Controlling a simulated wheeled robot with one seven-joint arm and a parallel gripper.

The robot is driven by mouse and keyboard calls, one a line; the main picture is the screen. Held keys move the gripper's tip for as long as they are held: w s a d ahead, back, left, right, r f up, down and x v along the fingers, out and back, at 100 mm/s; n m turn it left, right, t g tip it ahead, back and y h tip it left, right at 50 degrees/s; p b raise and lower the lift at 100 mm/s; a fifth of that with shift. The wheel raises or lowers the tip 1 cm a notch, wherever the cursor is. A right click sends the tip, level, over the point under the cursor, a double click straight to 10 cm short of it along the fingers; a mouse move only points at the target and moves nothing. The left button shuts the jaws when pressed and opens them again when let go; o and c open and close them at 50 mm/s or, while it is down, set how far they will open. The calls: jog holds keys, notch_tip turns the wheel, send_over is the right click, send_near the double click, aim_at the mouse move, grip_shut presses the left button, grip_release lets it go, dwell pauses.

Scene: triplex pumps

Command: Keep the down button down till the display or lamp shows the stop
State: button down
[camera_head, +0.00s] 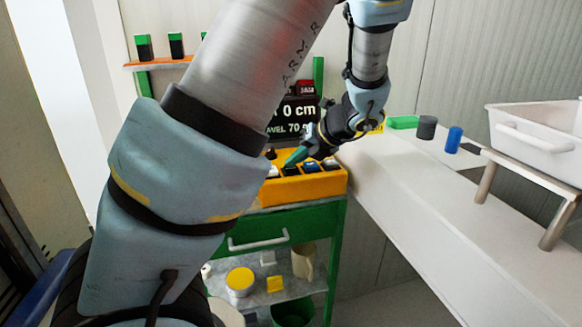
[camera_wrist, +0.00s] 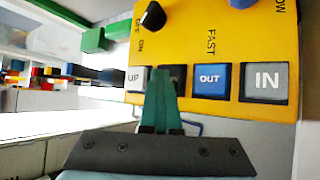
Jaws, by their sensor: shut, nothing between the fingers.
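The yellow control box (camera_head: 325,184) sits on the green cart. In the wrist view the box (camera_wrist: 215,22) carries a white UP button (camera_wrist: 136,78), a dark button (camera_wrist: 179,73), a blue OUT button (camera_wrist: 211,79) and a white IN button (camera_wrist: 264,80). The dark button, between UP and OUT, is mostly covered by my fingers, and its label is hidden. My gripper (camera_wrist: 160,71) is shut and empty, its teal tips at this button; I cannot tell whether they press it. It also shows in the head view (camera_head: 293,159). The black display (camera_head: 292,116) reads "0 cm" above "TRAVEL 70", its left part hidden by my arm.
A black knob (camera_wrist: 152,15) and a blue knob (camera_wrist: 243,3) stand on the box near the buttons. A white bench (camera_head: 430,190) runs along the right, with green, grey and blue pieces and a white tray (camera_head: 540,135). The cart's lower shelf holds a yellow-topped tin (camera_head: 240,281).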

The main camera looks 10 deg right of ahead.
aim_at(294, 170)
jog(key=shift+r+p, duration=0.95)
jog(key=shift+p, duration=0.3)
notch_tip(294, 170, up, 5)
jog(key=p, duration=0.5)
jog(key=shift+p, duration=0.4)
